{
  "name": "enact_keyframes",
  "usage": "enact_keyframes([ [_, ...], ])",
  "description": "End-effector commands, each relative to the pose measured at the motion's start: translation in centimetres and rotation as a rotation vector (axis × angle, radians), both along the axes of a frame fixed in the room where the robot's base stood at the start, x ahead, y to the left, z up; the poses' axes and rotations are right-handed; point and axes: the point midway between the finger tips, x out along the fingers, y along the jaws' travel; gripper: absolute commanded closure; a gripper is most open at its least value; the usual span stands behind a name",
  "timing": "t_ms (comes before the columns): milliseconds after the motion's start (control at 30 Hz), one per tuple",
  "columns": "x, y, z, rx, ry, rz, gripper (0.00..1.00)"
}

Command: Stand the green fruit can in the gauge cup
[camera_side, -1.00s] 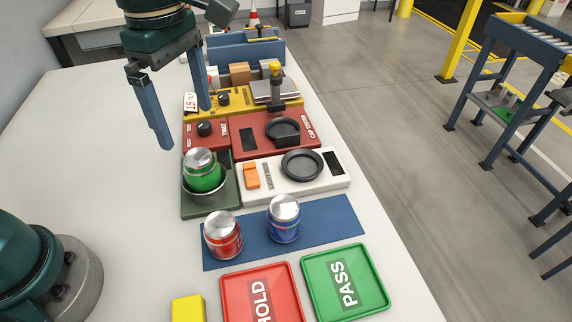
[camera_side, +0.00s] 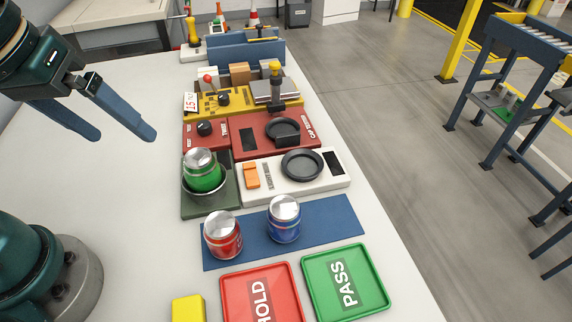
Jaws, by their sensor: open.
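The green fruit can (camera_side: 203,177), with a silver lid, stands in a round grey cup (camera_side: 206,196) on a dark green base (camera_side: 195,211). It looks upright, and its lower part is hidden by the cup's rim. My gripper (camera_side: 124,138) is open and empty at the upper left, above the white table, its two blue fingers apart. It is left of the green can and clear of it.
A red can (camera_side: 222,236) and a blue can (camera_side: 284,219) stand on a blue mat (camera_side: 334,222). Red HOLD (camera_side: 234,291) and green PASS (camera_side: 372,262) trays lie in front. A white unit with a round dish (camera_side: 302,165), red tester (camera_side: 225,149) and yellow unit (camera_side: 207,108) stand behind. The left tabletop (camera_side: 110,200) is clear.

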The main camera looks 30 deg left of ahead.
Motion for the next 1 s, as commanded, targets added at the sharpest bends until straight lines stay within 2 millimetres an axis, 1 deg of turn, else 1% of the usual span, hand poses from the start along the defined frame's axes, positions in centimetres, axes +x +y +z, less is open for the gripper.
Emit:
enact_keyframes([
  [33,-0.7,0.2,-0.5,0.039,-0.033,-0.082,0.0],
  [100,-1.3,0.4,-1.1,0.09,-0.064,-0.184,0.0],
  [200,-1.8,0.5,-1.8,0.142,-0.091,-0.28,0.0],
  [300,-2.0,0.6,-2.1,0.168,-0.104,-0.325,0.0],
  [1000,-2.0,0.6,-2.1,0.171,-0.102,-0.334,0.0],
])
